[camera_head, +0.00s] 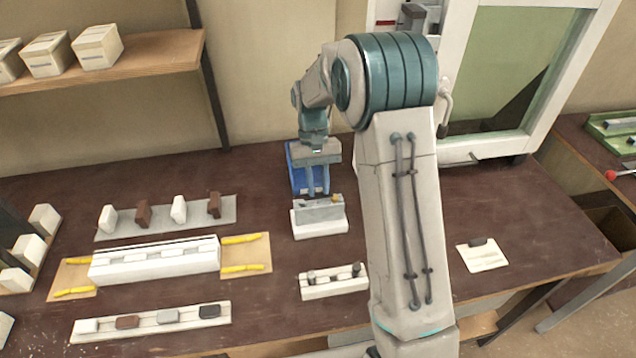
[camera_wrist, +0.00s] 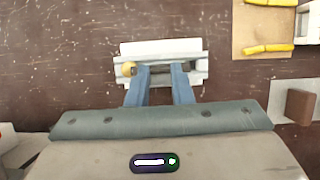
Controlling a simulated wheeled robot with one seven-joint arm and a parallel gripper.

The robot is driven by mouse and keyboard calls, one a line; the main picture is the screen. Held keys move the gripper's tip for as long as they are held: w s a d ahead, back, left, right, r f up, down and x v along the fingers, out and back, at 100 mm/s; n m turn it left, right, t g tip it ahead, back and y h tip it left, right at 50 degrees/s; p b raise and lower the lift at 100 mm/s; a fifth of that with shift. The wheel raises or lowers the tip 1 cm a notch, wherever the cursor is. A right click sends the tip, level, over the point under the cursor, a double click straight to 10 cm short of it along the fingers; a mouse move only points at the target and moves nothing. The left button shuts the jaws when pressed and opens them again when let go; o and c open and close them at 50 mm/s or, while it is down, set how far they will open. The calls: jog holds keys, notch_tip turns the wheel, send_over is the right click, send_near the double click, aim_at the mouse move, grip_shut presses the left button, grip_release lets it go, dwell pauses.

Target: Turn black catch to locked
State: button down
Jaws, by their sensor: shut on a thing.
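My gripper (camera_head: 318,192) reaches down at the middle of the bench, over a grey block on a white base (camera_head: 320,224). In the wrist view, its two blue fingers (camera_wrist: 160,72) straddle the middle of the grey block (camera_wrist: 200,64), beside a round yellow knob (camera_wrist: 129,69). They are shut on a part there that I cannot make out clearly. A black piece (camera_head: 210,311) lies at the right end of the front white strip (camera_head: 75,338). Another small black piece (camera_head: 478,241) lies on a white card. I cannot tell which black piece is the catch.
A long white profile (camera_head: 155,262) lies at left between yellow-marked pads. Behind it, white and brown blocks stand on a grey strip (camera_head: 165,221). A blue holder (camera_head: 297,160) stands behind my gripper. A short strip with pegs (camera_head: 333,284) lies in front.

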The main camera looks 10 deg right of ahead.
jog(key=c, duration=1.3)
grip_release()
jog(key=shift+r, duration=0.1)
jog(key=b+v, duration=0.1)
jog(key=v, duration=1.2)
jog(key=shift+w+r, duration=0.1)
jog(key=shift+r, duration=0.2)
jog(key=s+d+r+t, duration=0.1)
jog(key=s+r+t, duration=0.1)
jog(key=s, duration=0.5)
jog(key=s+d+r+t, duration=0.1)
jog(key=s+r+t, duration=0.1)
jog(key=s, duration=0.5)
jog(key=s+f+t, duration=0.1)
jog(key=s, duration=0.3)
jog(key=s+d+f+t, duration=0.1)
jog(key=s+f, duration=0.1)
jog(key=s, duration=0.3)
jog(key=s+d+f+t, duration=0.1)
jog(key=s+f+t, duration=0.1)
jog(key=s, duration=0.2)
jog(key=shift+s, duration=0.25)
